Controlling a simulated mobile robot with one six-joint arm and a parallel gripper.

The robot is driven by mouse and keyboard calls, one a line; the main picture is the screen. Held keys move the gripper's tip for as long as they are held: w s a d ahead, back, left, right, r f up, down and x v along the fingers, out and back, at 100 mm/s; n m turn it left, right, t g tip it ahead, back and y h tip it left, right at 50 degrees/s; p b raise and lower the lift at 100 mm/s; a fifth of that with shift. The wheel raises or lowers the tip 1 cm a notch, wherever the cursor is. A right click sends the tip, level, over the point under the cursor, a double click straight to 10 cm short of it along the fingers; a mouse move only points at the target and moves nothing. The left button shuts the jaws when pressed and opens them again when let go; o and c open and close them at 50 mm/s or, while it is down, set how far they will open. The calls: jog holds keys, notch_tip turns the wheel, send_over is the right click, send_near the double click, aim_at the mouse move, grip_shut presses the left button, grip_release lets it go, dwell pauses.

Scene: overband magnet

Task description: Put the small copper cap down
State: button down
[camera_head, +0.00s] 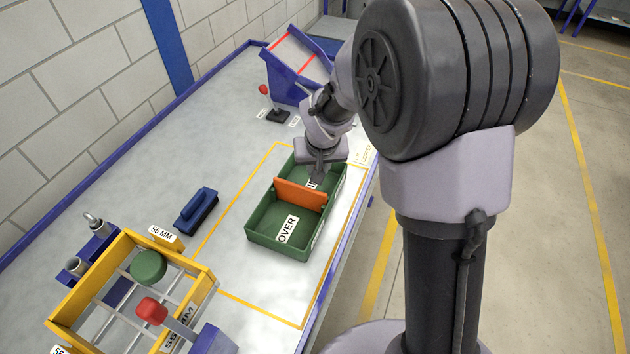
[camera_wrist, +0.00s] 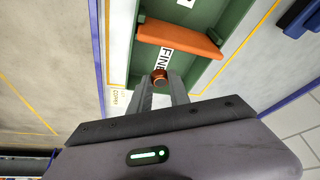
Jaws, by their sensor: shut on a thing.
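The small copper cap (camera_wrist: 159,77) is between the fingertips of my gripper (camera_wrist: 160,88) in the wrist view. My gripper is shut on it. In the head view my gripper (camera_head: 318,172) is over the far compartment of the green tray (camera_head: 262,240), and the cap is hidden there. An orange divider (camera_head: 300,194) splits the tray. The far compartment has a label reading FINE (camera_wrist: 165,62) in the wrist view, and the near one has a label reading OVER (camera_head: 288,229). I cannot tell whether the cap touches the tray floor.
A yellow frame with bars (camera_head: 85,290) stands at the near left with a green round piece (camera_head: 148,267) and a red-knobbed lever (camera_head: 151,311). A blue brush-like block (camera_head: 196,211) lies left of the tray. A blue device (camera_head: 296,68) stands at the back.

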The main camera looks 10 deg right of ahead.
jog(key=m+p, duration=0.1)
send_over(312, 186)
jog(key=shift+h, duration=0.3)
notch_tip(312, 186, down, 10)
jog(key=b, duration=0.3)
jog(key=shift+f+b, duration=0.1)
jog(key=shift+b, duration=0.25)
jog(key=shift+f, duration=0.15)
jog(key=c, duration=1.2)
grip_release()
jog(key=shift+c, duration=0.2)
